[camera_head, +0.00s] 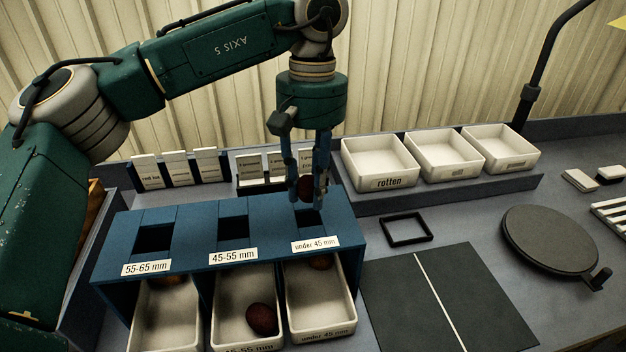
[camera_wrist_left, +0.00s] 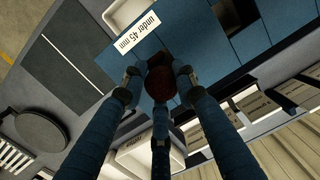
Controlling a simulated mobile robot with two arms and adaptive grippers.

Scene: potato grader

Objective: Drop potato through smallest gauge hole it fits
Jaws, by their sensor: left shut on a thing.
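My left gripper (camera_head: 309,190) is shut on a small dark red potato (camera_head: 305,187), held upright above the "under 45 mm" hole of the blue gauge box (camera_head: 185,225). In the left wrist view the potato (camera_wrist_left: 161,84) sits between the blue fingers and covers most of that hole. I cannot tell whether it touches the rim. The "45-55 mm" hole (camera_head: 233,229) and the "55-65 mm" hole (camera_head: 154,240) are empty. Below, a dark red potato (camera_head: 262,319) lies in the middle white tray (camera_head: 232,335). Potatoes partly show in the left tray (camera_head: 165,318) and right tray (camera_head: 318,310). My right gripper is not in view.
White bins, one labelled "rotten" (camera_head: 389,184), stand on a raised ledge at the back right. Label cards (camera_head: 178,170) stand behind the box. A black square frame (camera_head: 407,229), a dark mat (camera_head: 445,300) and a round turntable (camera_head: 556,245) lie to the right.

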